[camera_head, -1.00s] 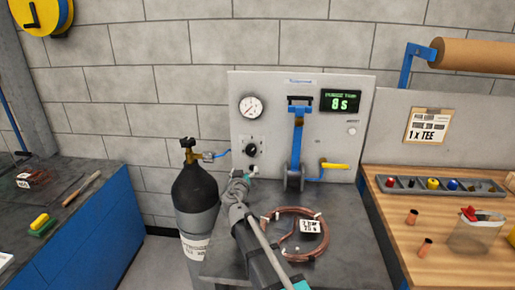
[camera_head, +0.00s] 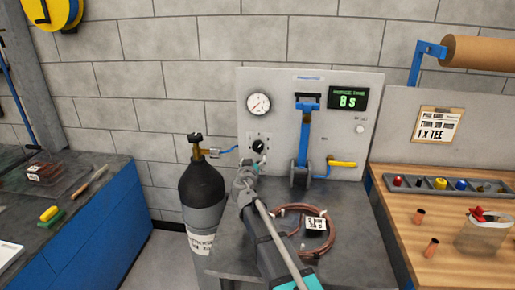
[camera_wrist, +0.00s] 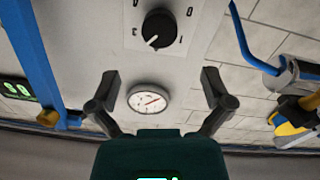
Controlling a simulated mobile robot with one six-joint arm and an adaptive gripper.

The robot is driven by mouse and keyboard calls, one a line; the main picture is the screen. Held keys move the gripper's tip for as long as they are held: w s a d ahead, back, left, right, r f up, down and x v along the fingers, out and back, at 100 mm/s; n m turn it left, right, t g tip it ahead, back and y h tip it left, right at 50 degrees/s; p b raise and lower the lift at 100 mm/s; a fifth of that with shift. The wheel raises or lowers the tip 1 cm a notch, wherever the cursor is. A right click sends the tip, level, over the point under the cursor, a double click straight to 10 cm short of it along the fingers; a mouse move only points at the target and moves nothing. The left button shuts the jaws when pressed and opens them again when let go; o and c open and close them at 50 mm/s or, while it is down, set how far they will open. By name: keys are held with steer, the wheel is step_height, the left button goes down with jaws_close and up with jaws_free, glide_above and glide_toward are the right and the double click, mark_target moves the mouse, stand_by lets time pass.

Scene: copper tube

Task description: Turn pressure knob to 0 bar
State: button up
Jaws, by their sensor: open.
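The black pressure knob (camera_head: 258,146) sits on the grey wall panel (camera_head: 345,150), below a round white gauge (camera_head: 258,105). In the wrist view the knob (camera_wrist: 159,29) is near the top, seen upside down, with its white pointer line toward the picture's lower left. In the head view my gripper (camera_head: 246,180) is just below and left of the knob.
A black-and-grey gas cylinder (camera_head: 203,188) stands left of the bench. A blue lever (camera_head: 302,135) and yellow valve handle (camera_head: 343,163) are right of the knob. A copper coil (camera_head: 318,238) lies on the bench. A display (camera_head: 348,98) reads 8 s.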

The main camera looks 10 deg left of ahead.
mark_target(258, 148)
steer(key=w, duration=0.9)
steer(key=shift+w+d, duration=0.3)
steer(key=shift+w, duration=0.05)
